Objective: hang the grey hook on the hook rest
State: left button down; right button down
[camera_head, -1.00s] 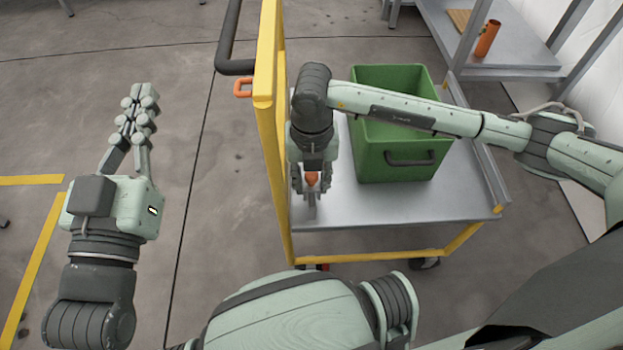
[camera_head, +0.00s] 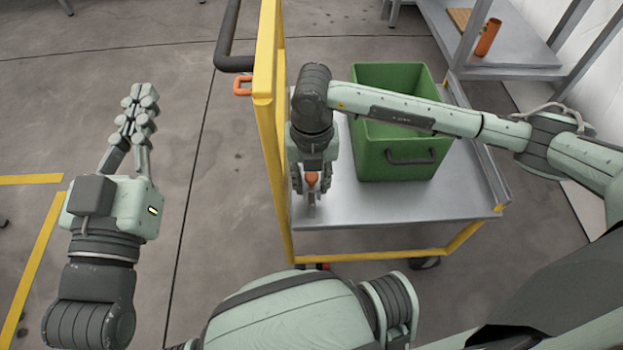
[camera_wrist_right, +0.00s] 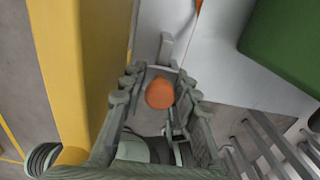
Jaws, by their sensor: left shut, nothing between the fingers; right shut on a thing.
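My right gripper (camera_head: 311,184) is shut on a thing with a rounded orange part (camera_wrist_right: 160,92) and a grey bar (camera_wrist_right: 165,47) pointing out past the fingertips. I take it to be the grey hook; its hooked shape is mostly hidden by the fingers. The gripper points down beside the yellow cart frame, over the left edge of the cart's deck. An orange loop (camera_head: 242,87) sticks out from the left of the yellow frame, further back; it may be the hook rest. My left gripper (camera_head: 140,112) is shut and empty, over the floor at the left.
The yellow frame (camera_head: 267,120) stands close to the left of my right gripper. A green bin (camera_head: 400,165) stands on the grey cart deck (camera_head: 400,208). A dark push handle (camera_head: 228,45) is at the back left. A shelf with an orange cylinder (camera_head: 488,38) is at the back right.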

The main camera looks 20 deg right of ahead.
jog(key=shift+f, duration=0.3)
jog(key=c, duration=1.1)
grip_release()
jog(key=shift+o, duration=0.2)
notch_tip(320, 180, up, 12)
